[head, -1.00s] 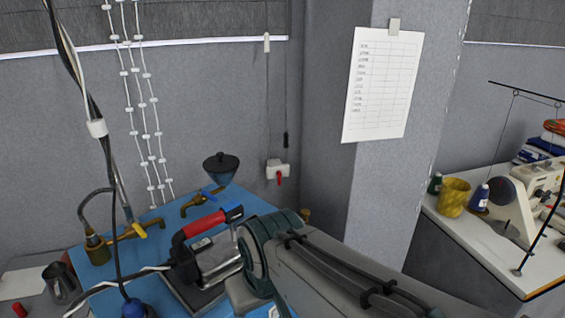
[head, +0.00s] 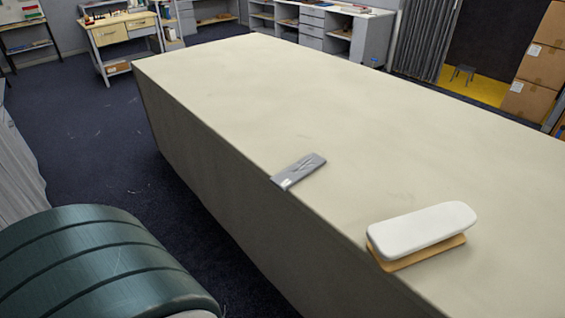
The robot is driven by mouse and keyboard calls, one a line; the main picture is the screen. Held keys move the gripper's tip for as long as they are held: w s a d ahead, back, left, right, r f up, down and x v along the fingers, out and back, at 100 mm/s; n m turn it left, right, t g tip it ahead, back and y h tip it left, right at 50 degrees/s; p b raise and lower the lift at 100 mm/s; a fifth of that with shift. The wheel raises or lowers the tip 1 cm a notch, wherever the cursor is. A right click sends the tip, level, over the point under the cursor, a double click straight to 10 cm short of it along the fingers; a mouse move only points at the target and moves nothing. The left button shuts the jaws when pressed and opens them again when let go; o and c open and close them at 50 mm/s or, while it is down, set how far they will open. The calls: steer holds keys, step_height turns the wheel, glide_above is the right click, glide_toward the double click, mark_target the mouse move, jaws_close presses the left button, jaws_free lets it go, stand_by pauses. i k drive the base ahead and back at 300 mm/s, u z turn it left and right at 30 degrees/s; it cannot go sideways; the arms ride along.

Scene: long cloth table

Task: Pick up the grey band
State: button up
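A small flat grey strip (head: 299,171), which looks like the grey band, lies on the long cloth-covered table (head: 250,85). It sits at the table's near left edge, with one end right at the edge. Its upper face carries thin dark marks and a small pale patch, too small to read. My gripper is not in view. A dark green rounded part of my own arm fills the lower left corner, apart from the strip.
A white rounded block on a tan base (head: 420,230) stands on the table to the right of the strip. The rest of the tabletop is bare. Dark floor (head: 85,135) lies left of the table. Shelves, a small workbench (head: 122,32) and stacked cardboard boxes (head: 535,65) stand farther back.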

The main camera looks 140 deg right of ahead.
mark_target(286, 178)
steer(key=z, duration=0.1)
steer(key=i, duration=0.5)
steer(key=z, duration=4.55)
steer(key=i, duration=2.2)
steer(key=z, duration=0.1)
